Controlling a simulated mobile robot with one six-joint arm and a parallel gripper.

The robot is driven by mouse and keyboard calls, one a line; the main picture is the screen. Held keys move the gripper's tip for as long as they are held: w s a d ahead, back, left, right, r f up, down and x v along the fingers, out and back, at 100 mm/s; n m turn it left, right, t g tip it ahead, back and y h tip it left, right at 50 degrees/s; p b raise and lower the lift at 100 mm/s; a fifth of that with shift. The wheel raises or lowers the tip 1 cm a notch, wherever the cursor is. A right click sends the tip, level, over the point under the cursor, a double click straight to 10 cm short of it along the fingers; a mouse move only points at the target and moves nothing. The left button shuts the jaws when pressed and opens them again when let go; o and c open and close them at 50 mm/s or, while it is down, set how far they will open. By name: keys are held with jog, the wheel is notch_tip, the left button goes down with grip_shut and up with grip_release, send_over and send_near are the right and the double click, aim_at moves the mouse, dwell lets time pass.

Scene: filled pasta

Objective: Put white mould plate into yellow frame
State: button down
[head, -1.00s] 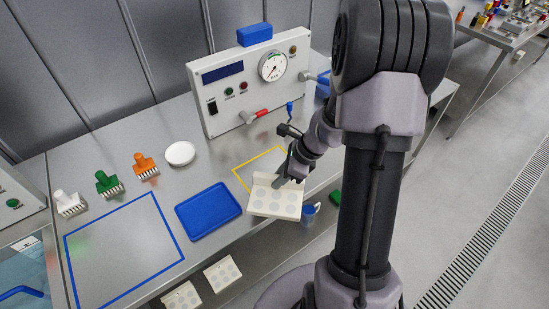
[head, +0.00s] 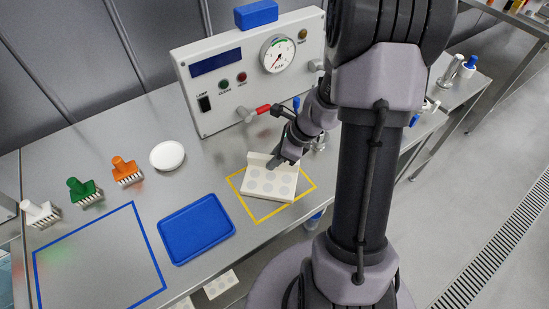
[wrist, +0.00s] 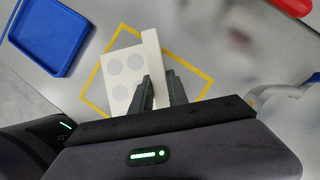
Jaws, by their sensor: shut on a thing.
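The white mould plate (head: 268,183) has rows of round grey recesses and a raised wall along one long edge. My gripper (head: 277,162) is shut on that wall and holds the plate over the yellow frame (head: 286,209) marked on the steel bench. In the wrist view the plate (wrist: 122,84) shows between and beyond my gripper's fingers (wrist: 161,88), with the yellow outline (wrist: 96,106) around it.
A blue tray (head: 196,229) stands left of the yellow frame. A blue outline (head: 151,243) is farther left. A white round lid (head: 167,155) and orange, green and white brushes (head: 126,170) lie behind. A control box (head: 250,70) with a red-handled valve (head: 262,109) stands at the back.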

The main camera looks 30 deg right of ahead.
jog(key=c, duration=1.3)
grip_release()
jog(key=shift+f, duration=0.1)
jog(key=shift+r, duration=0.3)
jog(key=a+p+v, duration=0.1)
jog(key=p+v, duration=0.5)
jog(key=v, duration=0.6)
notch_tip(320, 180, up, 8)
jog(key=n+h, duration=0.1)
jog(key=n, duration=0.6)
send_over(269, 182)
jog(key=s+a+r+n+t+h, duration=0.1)
jog(key=s+a+r+n+t, duration=0.1)
jog(key=s+a+r+n, duration=1.1)
jog(key=f+b, duration=0.2)
jog(key=f, duration=0.1)
jog(key=w+f+n+b, duration=0.1)
jog(key=f+b, duration=0.2)
jog(key=w+d+f+n+b, duration=0.1)
jog(key=f+b, duration=0.1)
jog(key=f, duration=0.2)
